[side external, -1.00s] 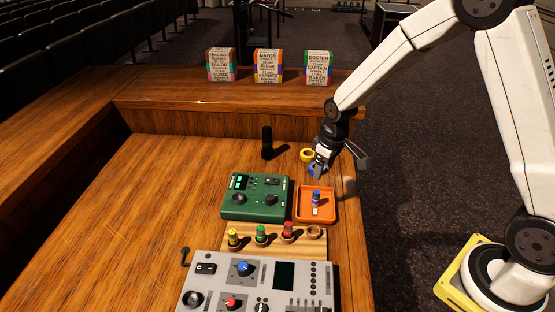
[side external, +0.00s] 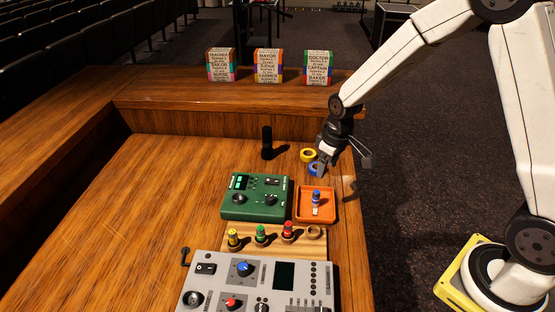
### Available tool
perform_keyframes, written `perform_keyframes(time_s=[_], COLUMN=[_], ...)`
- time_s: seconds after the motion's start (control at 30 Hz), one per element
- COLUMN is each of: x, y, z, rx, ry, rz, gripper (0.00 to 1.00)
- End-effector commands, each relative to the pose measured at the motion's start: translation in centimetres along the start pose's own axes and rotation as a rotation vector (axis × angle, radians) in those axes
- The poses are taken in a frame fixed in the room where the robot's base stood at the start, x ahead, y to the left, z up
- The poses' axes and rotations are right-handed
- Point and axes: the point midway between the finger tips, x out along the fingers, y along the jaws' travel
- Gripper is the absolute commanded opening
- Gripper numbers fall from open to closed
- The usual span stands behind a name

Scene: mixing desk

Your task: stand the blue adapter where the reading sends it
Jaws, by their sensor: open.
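The blue adapter (side external: 316,197), with a blue band and a pale lower end, is in the orange tray (side external: 333,205) right of the green box; I cannot tell whether it stands or lies. My gripper (side external: 321,172) is open and empty above the desk, behind the tray and apart from the adapter, beside a blue ring. The green box (side external: 278,192) has a small lit display (side external: 241,182), too small to read. A wooden strip (side external: 270,248) holds a yellow (side external: 233,238), a green (side external: 260,234) and a red adapter (side external: 288,230), and an empty round socket (side external: 314,232) at its right end.
A yellow ring (side external: 308,154) and a blue ring (side external: 313,169) lie near my gripper. A black upright cylinder (side external: 267,142) stands left of them. The grey mixer (side external: 225,285) fills the front. Three printed blocks (side external: 268,66) stand on the back ledge. The desk's left side is clear.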

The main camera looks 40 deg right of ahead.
Motion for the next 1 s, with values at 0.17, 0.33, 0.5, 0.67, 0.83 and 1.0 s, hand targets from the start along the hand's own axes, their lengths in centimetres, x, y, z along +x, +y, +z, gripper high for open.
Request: perform_keyframes(time_s=[0.17, 0.33, 0.5, 0.67, 0.83, 1.0], x=[-1.8, -3.6, -4.9, -5.4, -5.5, -5.5], y=[-1.2, -2.6, -4.0, -4.7, -5.0, -5.0], z=[2.4, 5.8, 9.4, 11.7, 12.6, 12.7], rx=[0.035, 0.084, 0.134, 0.166, 0.179, 0.179], ry=[0.022, 0.051, 0.078, 0.096, 0.102, 0.102], rz=[0.010, 0.022, 0.027, 0.030, 0.030, 0.030], gripper=[0.66, 0.66, 0.66, 0.66, 0.66, 0.66])
